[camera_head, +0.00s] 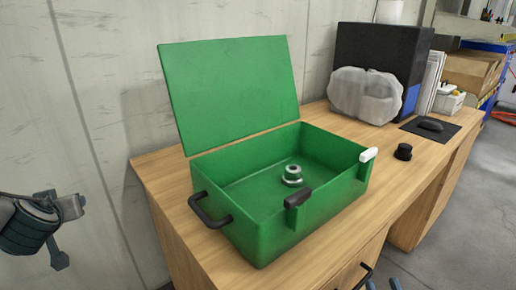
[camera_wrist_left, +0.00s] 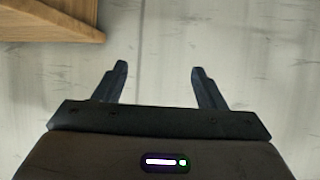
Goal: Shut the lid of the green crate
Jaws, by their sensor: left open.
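The green crate (camera_head: 258,235) stands on the wooden desk with its lid (camera_head: 232,90) raised, tilted back toward the wall. The inside is open to view. A small silver screw jack (camera_head: 293,176) stands on the crate floor. My left gripper (camera_wrist_left: 158,70) is open and empty in the left wrist view, well left of the crate.
A wall is close behind the lid. The desk top right of the crate is mostly clear.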

